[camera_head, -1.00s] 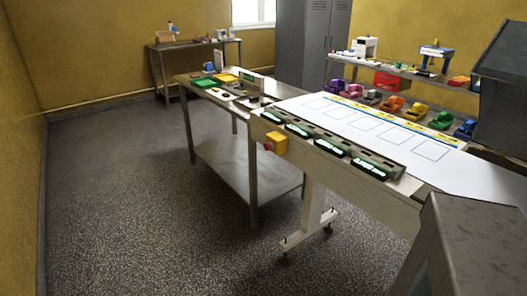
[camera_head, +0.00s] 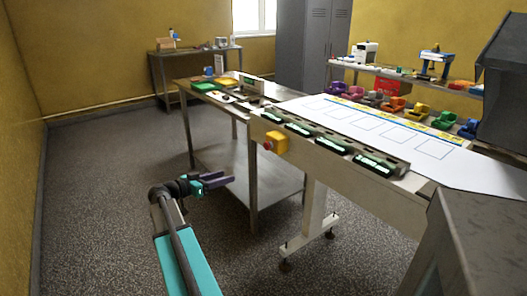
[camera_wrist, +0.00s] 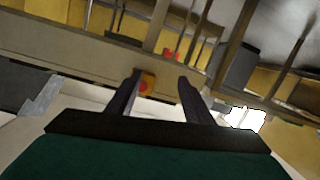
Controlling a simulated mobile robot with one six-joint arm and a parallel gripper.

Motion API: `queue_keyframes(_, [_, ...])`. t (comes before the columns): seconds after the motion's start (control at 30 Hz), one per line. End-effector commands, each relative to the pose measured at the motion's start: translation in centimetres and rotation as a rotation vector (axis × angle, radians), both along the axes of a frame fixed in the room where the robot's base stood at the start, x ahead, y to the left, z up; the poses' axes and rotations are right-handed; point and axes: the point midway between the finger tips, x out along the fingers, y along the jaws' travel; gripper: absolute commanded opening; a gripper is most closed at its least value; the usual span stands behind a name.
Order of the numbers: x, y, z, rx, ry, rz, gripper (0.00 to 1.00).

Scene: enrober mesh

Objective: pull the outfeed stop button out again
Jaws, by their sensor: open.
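In the wrist view my gripper's two dark fingers (camera_wrist: 160,82) are spread. I cannot tell whether the button is pressed in or out.
A steel table (camera_head: 190,85) with trays stands behind the box. A grey housing (camera_head: 480,245) fills the lower right. The speckled floor at left is clear.

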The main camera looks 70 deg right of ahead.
Motion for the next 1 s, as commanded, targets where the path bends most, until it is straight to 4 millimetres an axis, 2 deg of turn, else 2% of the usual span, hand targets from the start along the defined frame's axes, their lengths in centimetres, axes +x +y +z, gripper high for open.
queue_keyframes(0.03, [-1.0, -1.3, 1.9, -0.058, -0.023, -0.027, 0.47])
queue_keyframes(0.13, [-2.5, -2.8, 5.1, -0.149, -0.054, -0.061, 0.47])
queue_keyframes(0.3, [-3.8, -3.8, 7.6, -0.225, -0.078, -0.086, 0.47])
queue_keyframes(0.77, [-4.0, -4.0, 7.8, -0.230, -0.079, -0.089, 0.47])
queue_keyframes(1.0, [-4.9, -5.5, 7.8, -0.228, -0.079, -0.089, 0.47])
